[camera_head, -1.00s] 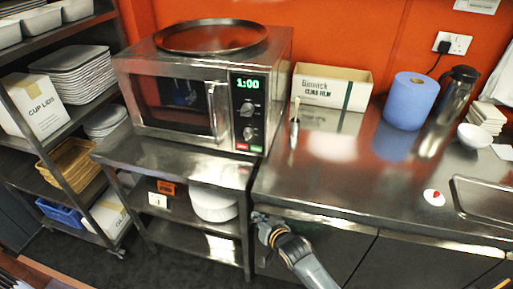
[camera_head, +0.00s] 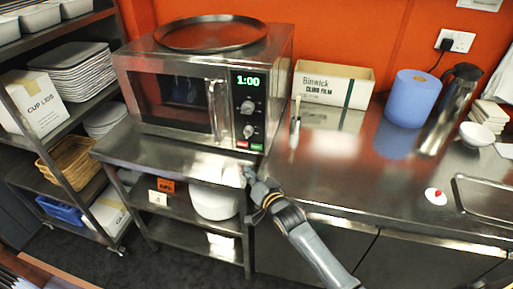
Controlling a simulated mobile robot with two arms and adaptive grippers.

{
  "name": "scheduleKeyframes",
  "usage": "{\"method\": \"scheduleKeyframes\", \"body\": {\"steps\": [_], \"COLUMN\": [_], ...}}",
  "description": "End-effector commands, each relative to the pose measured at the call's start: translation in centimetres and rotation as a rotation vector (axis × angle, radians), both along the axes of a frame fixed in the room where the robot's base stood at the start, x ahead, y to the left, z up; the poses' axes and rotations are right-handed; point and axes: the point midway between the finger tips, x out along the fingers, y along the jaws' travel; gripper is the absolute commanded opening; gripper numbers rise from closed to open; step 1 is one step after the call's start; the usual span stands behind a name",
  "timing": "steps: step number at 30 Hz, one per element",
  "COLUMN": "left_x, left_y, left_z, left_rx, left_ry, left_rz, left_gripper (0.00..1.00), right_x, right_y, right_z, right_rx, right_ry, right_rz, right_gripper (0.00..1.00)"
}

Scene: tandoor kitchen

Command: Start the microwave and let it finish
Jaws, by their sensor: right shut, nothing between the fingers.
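The steel microwave (camera_head: 176,94) stands on a steel stand (camera_head: 120,150) with its door closed. Its display (camera_head: 248,80) reads 1:00 in green. Two knobs sit below the display, with a red button (camera_head: 242,144) and a green button (camera_head: 257,147) at the bottom of the panel. My right gripper (camera_head: 247,172) is shut and empty, in front of and a little below the buttons, apart from them in the picture. My left gripper is not in view.
A round tray (camera_head: 211,33) lies on top of the microwave. The steel counter (camera_head: 345,175) on the right holds a cling film box (camera_head: 322,84), a blue roll (camera_head: 412,97) and a flask (camera_head: 453,100). A shelf rack with plates stands at the left.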

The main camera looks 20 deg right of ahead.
Motion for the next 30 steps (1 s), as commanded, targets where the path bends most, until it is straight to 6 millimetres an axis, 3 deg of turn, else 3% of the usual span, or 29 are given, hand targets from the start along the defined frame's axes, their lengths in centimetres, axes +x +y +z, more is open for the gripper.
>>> {"method": "scheduleKeyframes", "body": {"steps": [12,18,30], "left_x": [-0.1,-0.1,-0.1], "left_y": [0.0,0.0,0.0], "left_z": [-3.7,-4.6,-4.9], "left_rx": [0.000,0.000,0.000], "left_ry": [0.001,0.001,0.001], "left_rz": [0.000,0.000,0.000], "left_gripper": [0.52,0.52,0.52], "right_x": [4.4,6.2,7.1], "right_y": [-3.0,-4.2,-4.8], "right_z": [-0.4,-0.2,0.0], "right_rx": [-0.005,-0.003,-0.001], "right_ry": [-0.002,-0.001,0.000], "right_rz": [0.000,0.000,-0.001], "right_gripper": [0.00,0.00,0.00]}}
